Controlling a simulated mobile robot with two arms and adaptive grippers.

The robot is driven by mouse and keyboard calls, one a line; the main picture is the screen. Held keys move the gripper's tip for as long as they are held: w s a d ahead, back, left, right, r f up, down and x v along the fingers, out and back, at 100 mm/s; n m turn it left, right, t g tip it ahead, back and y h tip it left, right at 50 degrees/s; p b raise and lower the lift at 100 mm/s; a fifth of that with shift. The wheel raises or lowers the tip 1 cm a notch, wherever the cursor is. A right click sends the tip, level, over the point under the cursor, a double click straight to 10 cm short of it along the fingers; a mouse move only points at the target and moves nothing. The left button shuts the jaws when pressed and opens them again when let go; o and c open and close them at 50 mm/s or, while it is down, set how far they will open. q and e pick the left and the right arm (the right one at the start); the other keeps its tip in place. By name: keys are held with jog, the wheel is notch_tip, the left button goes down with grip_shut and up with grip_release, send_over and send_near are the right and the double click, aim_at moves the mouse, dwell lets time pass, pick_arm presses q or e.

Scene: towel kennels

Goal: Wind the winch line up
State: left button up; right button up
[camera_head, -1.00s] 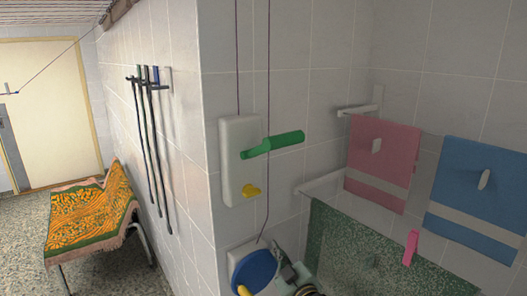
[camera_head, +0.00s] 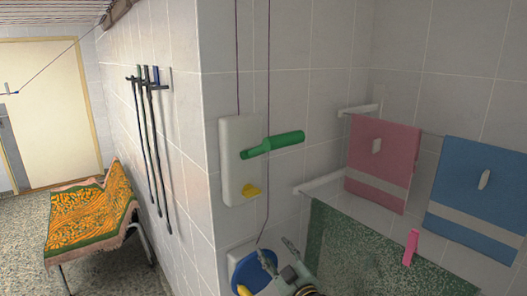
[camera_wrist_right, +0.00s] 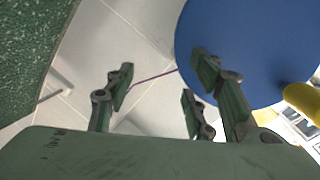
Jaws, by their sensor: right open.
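A thin purple line (camera_head: 268,85) runs down the wall to a blue disc (camera_head: 248,272) on a white base. The disc has a yellow knob (camera_head: 243,290). My right gripper (camera_head: 278,256) is open just right of the disc, covering part of it. In the right wrist view the blue disc (camera_wrist_right: 265,45) and yellow knob (camera_wrist_right: 303,99) lie to the right; the line (camera_wrist_right: 155,78) shows between the open fingers. My left gripper is not in view.
Pink (camera_head: 383,165) and blue (camera_head: 478,190) towels hang right, above a dark green towel (camera_head: 370,245) with a pink clip (camera_head: 411,247). Dark sticks (camera_head: 152,150) hang on the left wall. A bench with an orange cloth (camera_head: 90,215) stands farther left.

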jog(key=p+v, duration=0.5)
jog(key=v, duration=0.2)
jog(key=shift+s, duration=0.25)
jog(key=n+b, duration=0.1)
jog(key=n, duration=0.3)
dwell(0.3)
